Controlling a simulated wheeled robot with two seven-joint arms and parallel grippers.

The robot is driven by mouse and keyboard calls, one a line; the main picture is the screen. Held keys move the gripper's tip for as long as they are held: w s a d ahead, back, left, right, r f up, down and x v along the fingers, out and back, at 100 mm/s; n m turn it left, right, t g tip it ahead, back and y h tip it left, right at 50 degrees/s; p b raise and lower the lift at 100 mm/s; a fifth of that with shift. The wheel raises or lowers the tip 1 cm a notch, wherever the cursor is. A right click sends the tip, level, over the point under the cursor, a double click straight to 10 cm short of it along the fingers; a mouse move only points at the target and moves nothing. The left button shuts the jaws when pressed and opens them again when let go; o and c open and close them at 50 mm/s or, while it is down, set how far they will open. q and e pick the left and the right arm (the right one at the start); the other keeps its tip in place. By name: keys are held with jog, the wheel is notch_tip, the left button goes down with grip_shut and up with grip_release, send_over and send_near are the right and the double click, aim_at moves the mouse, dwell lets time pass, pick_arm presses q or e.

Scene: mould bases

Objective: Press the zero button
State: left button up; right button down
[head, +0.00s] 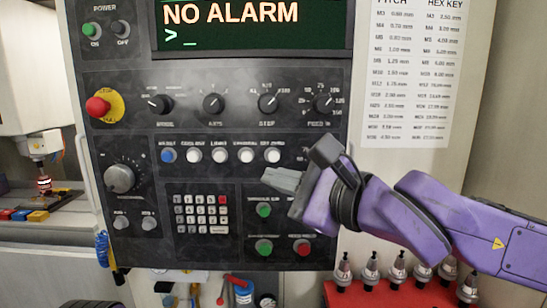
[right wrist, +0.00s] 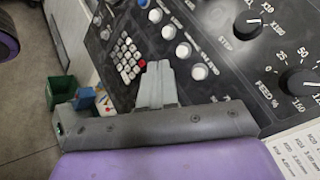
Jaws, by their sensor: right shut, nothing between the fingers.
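The rightmost white button (head: 273,155) ends the button row under the knobs; its small label seems to end in "ZERO". It also shows in the right wrist view (right wrist: 199,71). My right gripper (head: 267,175) is shut and empty, its fingertips pointing left at the panel, just below that button in the head view. In the right wrist view the shut fingertips (right wrist: 158,66) appear between the keypad and the white buttons, to the left of the rightmost one. Whether they touch the panel I cannot tell. My left gripper is not in view.
Several other buttons, starting with a blue one (head: 167,155), share the row. Rotary knobs (head: 269,103) sit above, a keypad (head: 203,213) below left, and green and red buttons (head: 302,247) below. A red emergency stop (head: 98,106) is at left. A red tool rack (head: 395,294) stands lower right.

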aim_at(274, 156)
jog(key=w+p, duration=0.3)
jog(key=w, duration=0.5)
jog(key=shift+w+f+p, duration=0.1)
jog(key=shift+w+p, duration=0.1)
jog(key=shift+p, duration=0.1)
dwell(1.6)
jog(key=shift+w+p, duration=0.25)
jog(key=shift+p, duration=0.05)
jog(key=shift+w, duration=0.15)
